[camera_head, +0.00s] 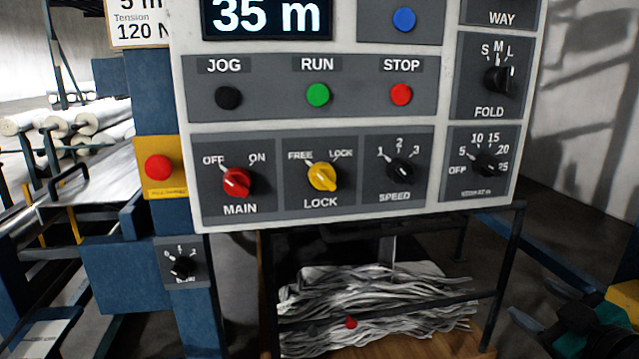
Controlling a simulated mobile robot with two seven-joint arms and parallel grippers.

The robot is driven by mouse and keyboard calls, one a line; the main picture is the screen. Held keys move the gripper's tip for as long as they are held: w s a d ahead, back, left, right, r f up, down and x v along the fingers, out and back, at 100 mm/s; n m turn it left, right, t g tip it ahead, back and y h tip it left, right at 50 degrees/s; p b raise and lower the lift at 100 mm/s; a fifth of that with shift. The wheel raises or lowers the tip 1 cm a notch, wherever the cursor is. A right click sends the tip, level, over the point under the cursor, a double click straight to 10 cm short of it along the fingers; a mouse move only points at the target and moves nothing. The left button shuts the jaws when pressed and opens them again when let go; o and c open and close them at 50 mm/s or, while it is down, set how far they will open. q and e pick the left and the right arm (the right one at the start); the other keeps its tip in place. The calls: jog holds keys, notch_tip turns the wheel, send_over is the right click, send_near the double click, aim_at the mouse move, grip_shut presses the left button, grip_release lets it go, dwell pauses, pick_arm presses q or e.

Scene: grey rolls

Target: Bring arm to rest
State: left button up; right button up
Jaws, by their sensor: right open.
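My right gripper (533,303) is at the lower right corner, dark with teal parts on its arm, and cut off by the frame edge. Its jaws are open with nothing seen between them. It is below and to the right of the control panel (187,75), apart from it. My left gripper is not in view.
The panel has JOG, RUN and STOP buttons, a red MAIN knob (236,182), a yellow LOCK knob (322,177) and black dials. A red button on a yellow plate (179,185) is at left. Grey strips (370,295) lie heaped below, behind a dark frame (512,245). Pale rolls (90,118) lie at far left.

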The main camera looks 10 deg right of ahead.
jog(key=s+a+f+m+g, duration=0.1)
jog(key=s+a+f+g, duration=0.2)
jog(key=f, duration=0.6)
jog(key=s+a+f+m, duration=0.25)
jog(key=a+f, duration=0.25)
jog(key=f, duration=0.4)
jog(key=s+a+f+y, duration=0.1)
jog(key=s+a+f, duration=0.2)
jog(key=a, duration=0.3)
jog(key=s+a+f+g+y+p, duration=0.1)
jog(key=s+a+f, duration=0.3)
jog(key=a, duration=0.3)
jog(key=shift+f+g, duration=0.3)
jog(key=shift+f, duration=0.35)
jog(key=shift+d+m, duration=0.1)
jog(key=shift+m, duration=0.15)
